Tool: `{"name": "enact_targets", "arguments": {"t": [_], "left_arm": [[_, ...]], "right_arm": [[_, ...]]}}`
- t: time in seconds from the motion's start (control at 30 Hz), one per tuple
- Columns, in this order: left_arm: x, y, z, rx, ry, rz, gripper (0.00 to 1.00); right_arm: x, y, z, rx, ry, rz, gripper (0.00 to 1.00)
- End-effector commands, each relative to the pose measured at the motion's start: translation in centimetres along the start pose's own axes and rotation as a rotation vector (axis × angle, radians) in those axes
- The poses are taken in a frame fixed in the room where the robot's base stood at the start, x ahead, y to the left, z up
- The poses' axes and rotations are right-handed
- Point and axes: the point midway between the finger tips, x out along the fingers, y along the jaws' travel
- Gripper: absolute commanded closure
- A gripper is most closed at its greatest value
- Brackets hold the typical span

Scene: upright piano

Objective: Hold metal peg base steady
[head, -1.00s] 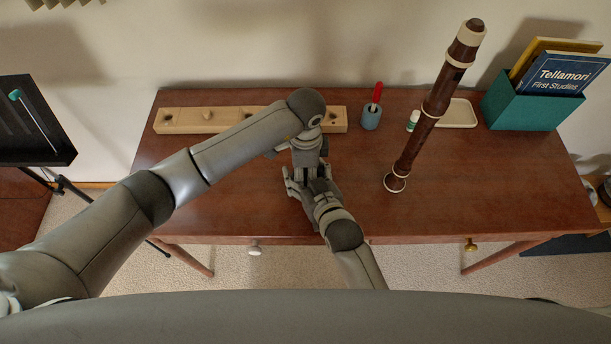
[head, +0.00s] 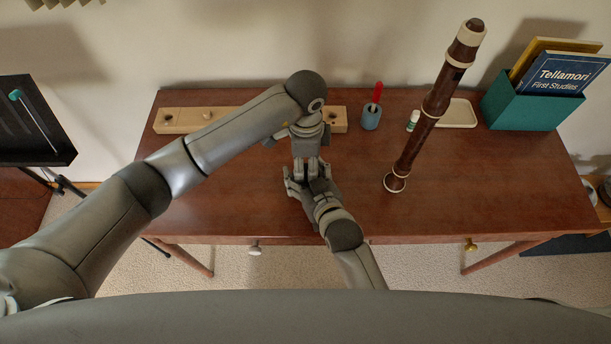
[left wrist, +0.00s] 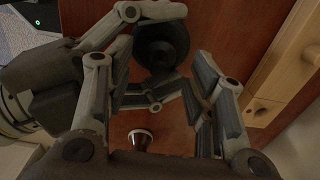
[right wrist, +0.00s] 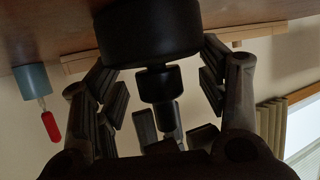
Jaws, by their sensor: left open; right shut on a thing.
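The metal peg base (right wrist: 150,35) is a wide dark disc with a narrower stepped peg, large in the right wrist view. It also shows as a dark round shape (left wrist: 158,45) in the left wrist view; in the head view my arms hide it. My right gripper (right wrist: 160,85) is shut on it low over the table, one finger on each side. My left gripper (head: 308,165) is open and empty, just above the peg base and my right gripper. Its spread fingers (left wrist: 163,78) show in the left wrist view. The exact contact points are too dark to tell.
A recorder (head: 428,112) stands upright on the brown table (head: 480,185) to the right. A wooden strip with holes (head: 180,120) lies along the back. A blue cup with a red-handled tool (head: 370,117), a small bottle (head: 413,121), a tray (head: 458,113) and a teal book box (head: 530,106) stand behind.

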Motion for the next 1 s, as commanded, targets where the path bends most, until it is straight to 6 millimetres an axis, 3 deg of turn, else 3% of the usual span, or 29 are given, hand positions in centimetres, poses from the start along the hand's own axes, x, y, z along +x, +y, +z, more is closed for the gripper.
{"name": "enact_targets", "arguments": {"t": [0.3, 0.37, 0.4, 0.63, 1.0], "left_arm": [[-0.5, 0.1, 0.1, -0.001, -0.004, 0.003, 0.49], [-0.5, 0.0, 0.1, -0.001, -0.004, 0.003, 0.56], [-0.8, 0.0, 0.1, -0.001, -0.003, 0.002, 0.61], [-4.0, 0.0, 0.1, -0.002, -0.001, 0.000, 0.61], [-3.5, 0.1, 0.1, -0.002, -0.003, 0.004, 0.61]], "right_arm": [[0.0, 0.1, 0.1, 0.000, -0.003, 0.002, 1.00], [0.0, 0.1, 0.1, 0.000, -0.003, 0.002, 1.00], [0.0, 0.1, 0.1, 0.000, -0.003, 0.002, 1.00], [0.0, 0.1, 0.1, -0.001, -0.003, 0.002, 1.00], [0.0, 0.1, 0.1, -0.001, -0.002, 0.002, 1.00]]}}
